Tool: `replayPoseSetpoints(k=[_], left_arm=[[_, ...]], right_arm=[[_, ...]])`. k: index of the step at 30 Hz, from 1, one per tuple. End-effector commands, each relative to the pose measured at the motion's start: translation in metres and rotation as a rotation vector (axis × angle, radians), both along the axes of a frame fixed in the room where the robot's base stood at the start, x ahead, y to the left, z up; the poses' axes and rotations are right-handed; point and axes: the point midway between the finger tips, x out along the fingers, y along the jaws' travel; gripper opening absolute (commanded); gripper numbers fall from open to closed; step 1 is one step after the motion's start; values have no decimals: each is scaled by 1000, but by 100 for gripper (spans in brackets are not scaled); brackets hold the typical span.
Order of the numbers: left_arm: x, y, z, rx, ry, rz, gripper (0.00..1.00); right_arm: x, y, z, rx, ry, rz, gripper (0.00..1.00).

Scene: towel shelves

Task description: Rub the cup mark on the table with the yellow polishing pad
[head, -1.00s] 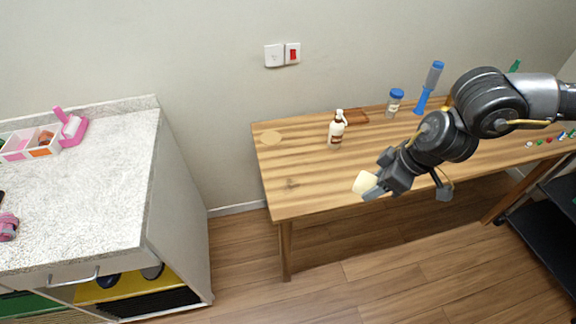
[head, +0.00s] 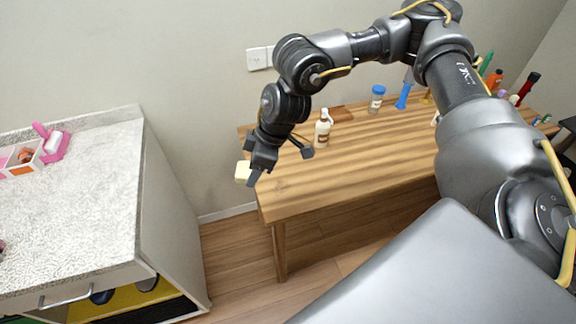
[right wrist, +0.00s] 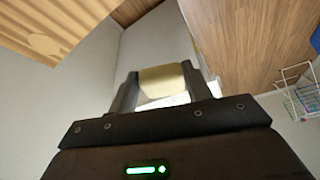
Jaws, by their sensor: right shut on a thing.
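My right gripper (head: 256,172) is shut on the pale yellow polishing pad (head: 242,172), held in the air by the left end of the wooden table (head: 345,180). In the right wrist view the pad (right wrist: 162,81) sits between the two fingers. A faint brownish smudge (head: 280,186) shows on the table top near its left front corner, to the right of the pad; I cannot tell if it is the cup mark or wood grain. In the right wrist view a pale oval patch (right wrist: 43,43) shows on striped wood. My left gripper is out of view.
A white bottle (head: 323,130), a blue-lidded jar (head: 377,97) and a blue tool (head: 403,97) stand along the table's back. A speckled counter (head: 80,200) with a pink holder is at left, with a gap between it and the table. The table's left front is clear of objects.

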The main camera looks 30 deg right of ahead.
Motion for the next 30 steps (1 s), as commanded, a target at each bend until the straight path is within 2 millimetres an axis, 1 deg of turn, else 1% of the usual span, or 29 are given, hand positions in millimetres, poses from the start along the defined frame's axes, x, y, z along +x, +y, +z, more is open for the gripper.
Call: replayPoseSetpoints(k=[1, 3, 6, 9, 14, 17, 20, 22, 24, 27, 30], left_arm=[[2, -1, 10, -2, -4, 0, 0], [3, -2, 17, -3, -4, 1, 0], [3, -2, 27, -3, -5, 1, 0], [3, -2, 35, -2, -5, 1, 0], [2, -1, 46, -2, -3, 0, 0], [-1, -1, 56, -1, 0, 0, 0], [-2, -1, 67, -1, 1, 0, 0], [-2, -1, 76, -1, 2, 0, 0], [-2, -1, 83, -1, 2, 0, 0], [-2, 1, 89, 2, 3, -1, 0], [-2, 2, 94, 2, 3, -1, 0]], right_arm=[[11, 13, 9, 2, 3, 1, 28], [27, 29, 16, 3, 4, -8, 28], [51, 47, 25, 4, 6, -35, 28], [70, 58, 32, 4, 6, -71, 28], [96, 66, 38, 3, 7, -144, 28], [116, 64, 44, -2, 1, -212, 28], [136, 57, 41, -2, 4, -311, 28], [148, 44, 33, -3, 8, -398, 28], [157, 30, 21, -2, 12, -481, 28], [163, 11, 5, -1, 11, -571, 28], [164, -6, -11, 0, 13, -646, 28]])
